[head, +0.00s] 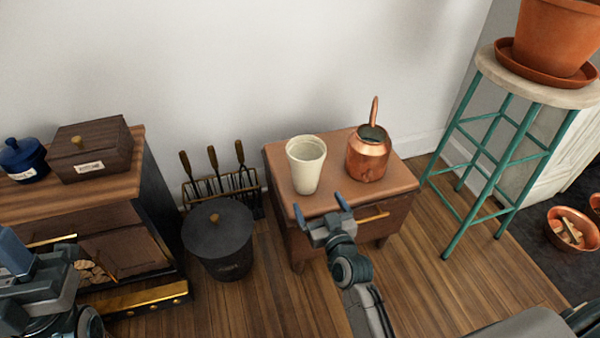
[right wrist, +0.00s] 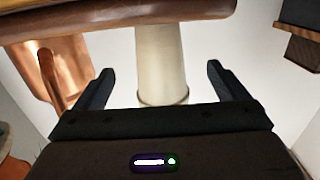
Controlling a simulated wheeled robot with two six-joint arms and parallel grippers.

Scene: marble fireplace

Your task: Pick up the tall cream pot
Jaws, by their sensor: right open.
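The tall cream pot (head: 304,170) stands upright on the small wooden cabinet (head: 280,185), left of the copper kettle. My right gripper (head: 320,206) is open and empty at the cabinet's front edge, in front of the pot and a little to its right. In the right wrist view, which shows the scene upside down, the pot (right wrist: 162,60) appears beyond and between the two open fingers (right wrist: 160,72). I see no contact with it. Part of my left arm and gripper (head: 18,262) shows at the lower left; its fingers are not clear.
A copper kettle (head: 368,158) stands close to the pot's right; it also shows in the right wrist view (right wrist: 47,65). A black lidded bucket (head: 222,240) and fire tools (head: 213,165) stand left of the cabinet. A teal-legged stool (head: 540,92) stands to the right.

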